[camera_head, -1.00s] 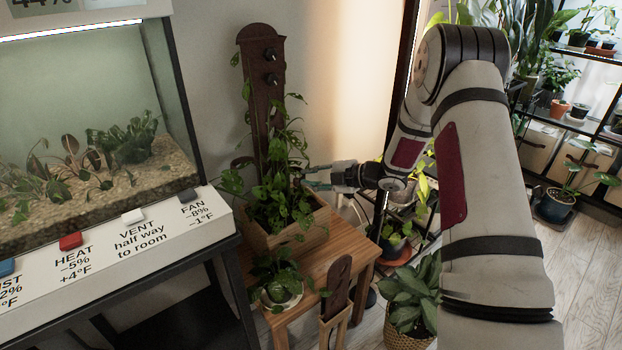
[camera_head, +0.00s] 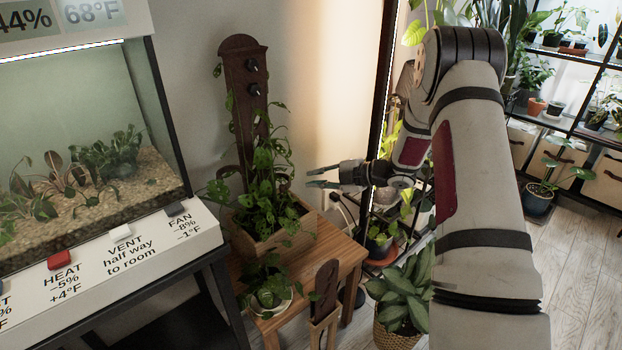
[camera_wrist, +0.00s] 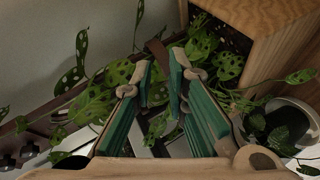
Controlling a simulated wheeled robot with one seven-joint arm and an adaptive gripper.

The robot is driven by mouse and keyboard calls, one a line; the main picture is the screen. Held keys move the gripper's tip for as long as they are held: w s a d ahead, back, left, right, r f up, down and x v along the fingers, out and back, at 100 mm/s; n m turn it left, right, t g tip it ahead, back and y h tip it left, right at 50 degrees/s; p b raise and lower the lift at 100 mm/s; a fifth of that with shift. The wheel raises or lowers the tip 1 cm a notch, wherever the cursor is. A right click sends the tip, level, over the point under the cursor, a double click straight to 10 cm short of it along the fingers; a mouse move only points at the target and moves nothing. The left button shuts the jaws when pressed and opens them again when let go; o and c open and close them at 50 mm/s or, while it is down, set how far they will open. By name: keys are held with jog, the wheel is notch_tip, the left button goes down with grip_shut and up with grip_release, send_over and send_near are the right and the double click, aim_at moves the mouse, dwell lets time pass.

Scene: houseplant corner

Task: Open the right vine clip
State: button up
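A dark brown upright board (camera_head: 240,75) rises from a wooden planter box (camera_head: 290,238) holding a leafy vine (camera_head: 262,170). Two small black clip-like parts, an upper one (camera_head: 252,65) and a lower one (camera_head: 254,90), sit on the board; I cannot tell which is the right vine clip, or whether either is open. My gripper (camera_head: 309,178) is to the right of the vine, its green-lined fingers apart with nothing between them. In the wrist view my gripper (camera_wrist: 163,72) points towards leaves (camera_wrist: 95,105) and the planter box (camera_wrist: 270,62); dark knob-like parts (camera_wrist: 30,151) show lower left.
The planter stands on a wooden table (camera_head: 345,262) with a small potted plant (camera_head: 270,290) and a small brown board (camera_head: 325,285) in front. A terrarium (camera_head: 80,150) on a labelled stand is at left. A plant rack (camera_head: 390,215) and a basket plant (camera_head: 400,300) are close at right.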

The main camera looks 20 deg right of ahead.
jog(key=s+d+r+p, duration=0.3)
jog(key=d, duration=0.5)
jog(key=shift+s+r, duration=0.15)
jog(key=shift+s, duration=0.2)
dwell(0.5)
dwell(0.4)
jog(key=shift+d, duration=0.1)
jog(key=v, duration=1.2)
